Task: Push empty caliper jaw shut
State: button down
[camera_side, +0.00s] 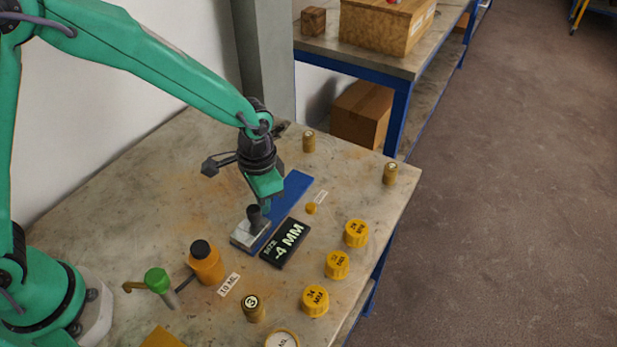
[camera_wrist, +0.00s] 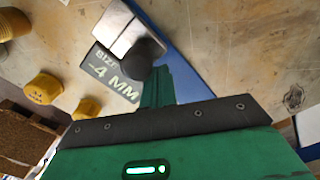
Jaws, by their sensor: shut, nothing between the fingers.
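The caliper is a blue rail (camera_side: 291,190) with pale metal jaw blocks (camera_side: 246,236) at its near end; the blocks also show in the wrist view (camera_wrist: 118,30), side by side with a thin line between them. A dark round knob (camera_side: 254,214) stands on the jaw. A black display (camera_side: 286,243) beside the rail reads "SIZE -4 MM". My gripper (camera_side: 266,207) is shut and empty, low over the rail just behind the knob. In the wrist view its green fingers (camera_wrist: 157,88) are right by the knob (camera_wrist: 142,56); I cannot tell whether they touch it.
Several yellow caps (camera_side: 337,264) line the right table edge. An orange bottle (camera_side: 206,263) and a green-topped item (camera_side: 158,281) stand at the front left. Brass cylinders (camera_side: 309,141) stand at the back and front (camera_side: 254,308). A small yellow piece (camera_side: 311,208) lies right of the rail.

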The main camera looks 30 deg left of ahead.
aim_at(269, 215)
jog(key=shift+w, duration=0.5)
jog(key=shift+r, duration=0.15)
jog(key=shift+r, duration=0.15)
notch_tip(269, 215, up, 9)
jog(key=shift+f, duration=0.2)
dwell(0.6)
jog(key=s+a+r+n+t, duration=0.3)
jog(key=s+a+r, duration=0.3)
jog(key=a+r, duration=0.35)
jog(key=s+a+r+n+t, duration=0.2)
jog(key=s+a+n, duration=0.1)
jog(key=s+a, duration=0.5)
jog(key=shift+s+a+r+t, duration=0.25)
jog(key=shift+s+t, duration=0.15)
jog(key=shift+s, duration=0.7)
